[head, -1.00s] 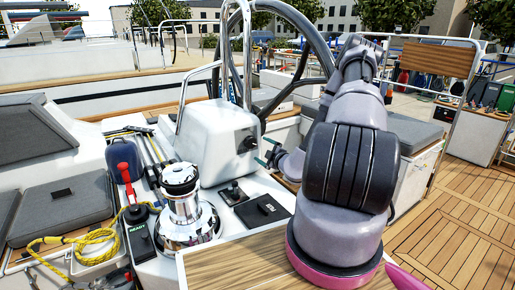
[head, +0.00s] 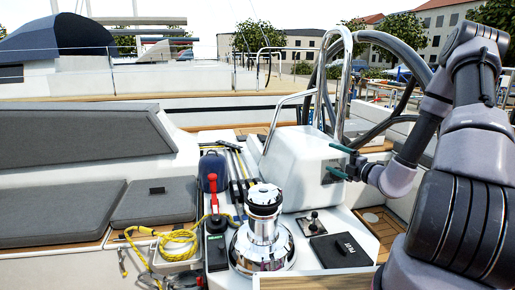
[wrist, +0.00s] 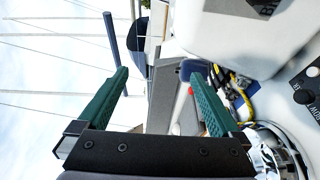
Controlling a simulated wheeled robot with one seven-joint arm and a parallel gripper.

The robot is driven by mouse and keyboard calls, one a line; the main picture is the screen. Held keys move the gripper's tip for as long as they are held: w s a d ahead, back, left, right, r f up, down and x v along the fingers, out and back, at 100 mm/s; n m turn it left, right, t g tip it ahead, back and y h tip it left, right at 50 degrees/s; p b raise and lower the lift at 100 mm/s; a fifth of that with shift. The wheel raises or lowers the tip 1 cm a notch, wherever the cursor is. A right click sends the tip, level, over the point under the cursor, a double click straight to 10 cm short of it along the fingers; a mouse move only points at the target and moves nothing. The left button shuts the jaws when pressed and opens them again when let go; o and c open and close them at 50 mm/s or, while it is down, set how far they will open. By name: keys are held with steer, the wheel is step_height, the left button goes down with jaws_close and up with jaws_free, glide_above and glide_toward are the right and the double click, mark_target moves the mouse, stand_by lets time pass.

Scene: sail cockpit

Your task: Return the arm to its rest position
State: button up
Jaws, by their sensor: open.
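My gripper (head: 341,161) is in front of the right side of the white pedestal (head: 299,167), its green fingers pointing left. In the wrist view my gripper (wrist: 163,92) shows two green fingers spread wide apart with nothing between them. My arm reaches in from the right of the head view, bent at the elbow. From these views I cannot tell whether the fingers touch the pedestal.
A chrome winch (head: 262,240) stands left of my arm, with a red-handled tool (head: 213,194) and coiled yellow rope (head: 176,240) beside it. A steering wheel (head: 387,50) and steel rail (head: 345,75) rise behind the pedestal. Grey cushions (head: 60,210) lie at left.

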steer(key=s+a+r+n+g+y, duration=0.3)
steer(key=s+a+r+n+g, duration=1.2)
steer(key=n, duration=1.1)
steer(key=s+d+r+n+t+h, duration=0.7)
steer(key=s+r+n, duration=0.5)
steer(key=n, duration=0.6)
steer(key=shift+s+d+r+h, duration=0.35)
steer(key=shift+s+d+h, duration=0.75)
steer(key=shift+d+h, duration=0.4)
